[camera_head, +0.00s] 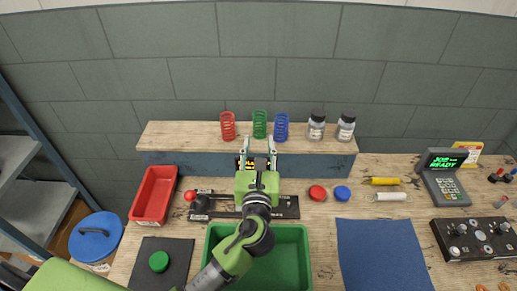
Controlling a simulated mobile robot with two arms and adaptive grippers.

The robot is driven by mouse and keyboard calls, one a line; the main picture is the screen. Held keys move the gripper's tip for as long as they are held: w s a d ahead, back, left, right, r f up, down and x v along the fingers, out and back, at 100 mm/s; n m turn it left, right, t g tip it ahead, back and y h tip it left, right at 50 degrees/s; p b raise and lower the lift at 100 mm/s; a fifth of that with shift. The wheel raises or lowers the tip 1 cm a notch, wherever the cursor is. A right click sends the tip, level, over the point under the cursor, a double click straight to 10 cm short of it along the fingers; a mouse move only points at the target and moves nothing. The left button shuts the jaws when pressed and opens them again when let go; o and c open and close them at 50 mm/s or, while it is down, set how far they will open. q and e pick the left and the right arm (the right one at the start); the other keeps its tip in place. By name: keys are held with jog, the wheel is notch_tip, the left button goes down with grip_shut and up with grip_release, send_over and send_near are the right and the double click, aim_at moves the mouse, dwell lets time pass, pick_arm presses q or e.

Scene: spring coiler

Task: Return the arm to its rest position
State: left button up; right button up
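My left gripper (258,146) is in the middle of the head view, pointing towards the back shelf. Its two fingers are apart, with nothing visible between them. The fingertips are just in front of and below the green spring (260,123), and I cannot tell how far apart in depth they are. The red spring (228,126) and the blue spring (281,127) stand upright on either side of it on the wooden shelf (180,133). My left arm covers part of the coiler (287,207) behind it. My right gripper is not in view.
A green tray (290,250) lies under my arm, with a red bin (154,194) to the left. Two jars (316,127) stand on the shelf. A blue mat (380,255), keypad terminal (445,180) and control panel (475,238) are on the right. The blue mat is clear.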

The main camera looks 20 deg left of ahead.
pick_arm(q)
jog(key=shift+s+d, duration=0.15)
jog(key=shift+s, duration=0.25)
